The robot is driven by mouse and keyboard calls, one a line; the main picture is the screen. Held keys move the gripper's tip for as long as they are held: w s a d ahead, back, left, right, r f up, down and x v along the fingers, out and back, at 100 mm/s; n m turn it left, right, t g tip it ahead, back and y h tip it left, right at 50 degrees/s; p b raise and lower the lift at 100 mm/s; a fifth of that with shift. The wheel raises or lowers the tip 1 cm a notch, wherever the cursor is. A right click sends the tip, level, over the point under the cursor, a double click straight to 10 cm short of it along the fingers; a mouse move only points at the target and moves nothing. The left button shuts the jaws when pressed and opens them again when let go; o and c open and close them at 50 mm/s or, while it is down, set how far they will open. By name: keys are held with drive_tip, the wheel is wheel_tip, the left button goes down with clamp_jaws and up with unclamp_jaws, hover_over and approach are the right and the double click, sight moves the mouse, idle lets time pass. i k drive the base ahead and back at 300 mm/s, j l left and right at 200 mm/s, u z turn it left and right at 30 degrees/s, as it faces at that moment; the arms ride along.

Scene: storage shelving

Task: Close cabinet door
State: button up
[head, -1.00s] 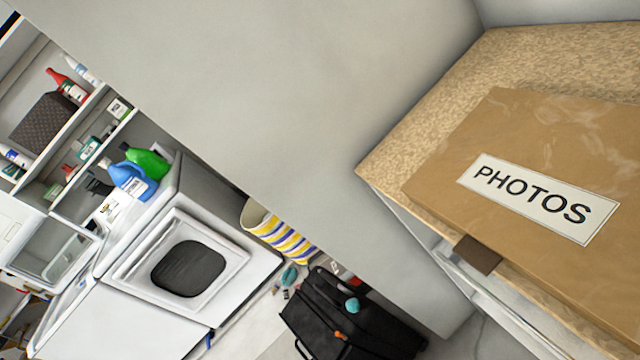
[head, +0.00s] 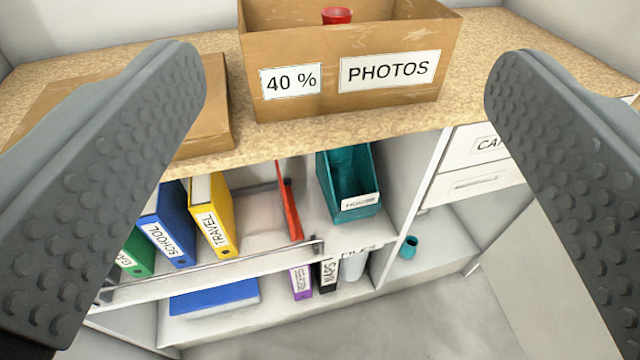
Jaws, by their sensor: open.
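My gripper (head: 345,68) is open and empty, its two dark grey studded fingers framing the view from left and right. Between and beyond them is the open-fronted cabinet (head: 400,200) under a speckled tan counter. A long pale bar (head: 215,268) slants across the front of its left part, with small metal pieces near both ends. It looks like the edge of the cabinet door, seen nearly edge on, but I cannot tell for sure how it is hinged. I see no contact between the fingers and this bar. The left finger hides part of the cabinet's left side.
An open cardboard box (head: 345,70) with a red cup stands on the counter (head: 300,140), beside a flatter cardboard piece (head: 215,110). Binders (head: 212,215) and a teal file holder (head: 347,190) stand inside. White drawers (head: 475,165) are at right. Floor (head: 420,320) in front is clear.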

sight(551, 314)
drive_tip(key=l+u, duration=0.15)
drive_tip(key=l, duration=0.4)
drive_tip(key=l+u, duration=0.15)
drive_tip(key=l, duration=0.35)
drive_tip(key=k+l+u, duration=0.15)
drive_tip(key=l, duration=0.4)
drive_tip(key=l+u, duration=0.15)
drive_tip(key=l, duration=0.35)
drive_tip(key=k+l+u, duration=0.2)
drive_tip(key=l, duration=0.3)
drive_tip(key=l+u, duration=0.15)
drive_tip(key=l, duration=0.3)
drive_tip(key=k+l+u, duration=0.2)
drive_tip(key=l, duration=0.25)
drive_tip(key=l+u, duration=0.15)
drive_tip(key=l, duration=0.25)
drive_tip(key=k+l+u, duration=0.2)
drive_tip(key=l, duration=0.2)
drive_tip(key=k+l+u, duration=0.15)
drive_tip(key=l, duration=0.25)
drive_tip(key=k+l+u, duration=0.25)
drive_tip(key=k+l, duration=0.2)
drive_tip(key=l, duration=0.2)
drive_tip(key=k+l+u, duration=0.2)
drive_tip(key=k+l, duration=0.3)
